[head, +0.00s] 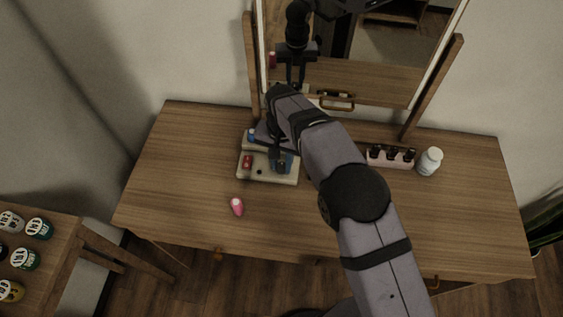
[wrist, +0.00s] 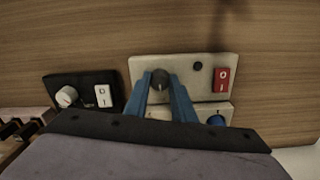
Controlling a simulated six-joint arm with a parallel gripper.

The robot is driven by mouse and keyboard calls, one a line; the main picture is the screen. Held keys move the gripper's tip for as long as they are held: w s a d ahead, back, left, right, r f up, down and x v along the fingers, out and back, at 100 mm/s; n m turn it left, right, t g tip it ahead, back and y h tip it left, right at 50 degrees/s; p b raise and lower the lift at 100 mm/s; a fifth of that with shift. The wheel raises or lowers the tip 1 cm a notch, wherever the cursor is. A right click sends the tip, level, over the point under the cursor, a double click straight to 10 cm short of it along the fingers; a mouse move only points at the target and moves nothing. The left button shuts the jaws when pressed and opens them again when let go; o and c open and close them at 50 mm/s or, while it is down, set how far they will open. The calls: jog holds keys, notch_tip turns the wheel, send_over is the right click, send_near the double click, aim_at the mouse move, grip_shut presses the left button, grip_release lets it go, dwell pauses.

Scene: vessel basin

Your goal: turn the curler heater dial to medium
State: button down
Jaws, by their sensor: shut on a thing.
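A beige control box (head: 268,178) stands on the wooden table, with a red switch (head: 247,162) at its left. In the wrist view the box (wrist: 205,68) carries a dark dial (wrist: 160,78) at its left and the red switch (wrist: 222,79) at its right. My gripper (wrist: 161,86) has its blue fingers shut on the dark dial, one on each side. It also shows in the head view (head: 281,166), over the right part of the box. I cannot read which setting the dial points to, nor any label naming the curler heater.
A second beige unit with a blue knob (wrist: 217,120) sits beside the box. A black box (wrist: 84,91) has a white knob and a white switch. A pink bottle (head: 237,206), a nail-polish rack (head: 391,158) and a white bottle (head: 430,161) stand on the table. A mirror is behind.

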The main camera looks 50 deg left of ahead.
aim_at(282, 166)
dwell(0.3)
jog(key=c, duration=1.5)
grip_release()
jog(key=shift+r, duration=0.15)
jog(key=shift+r+b, duration=0.85)
jog(key=shift+r, duration=2.75)
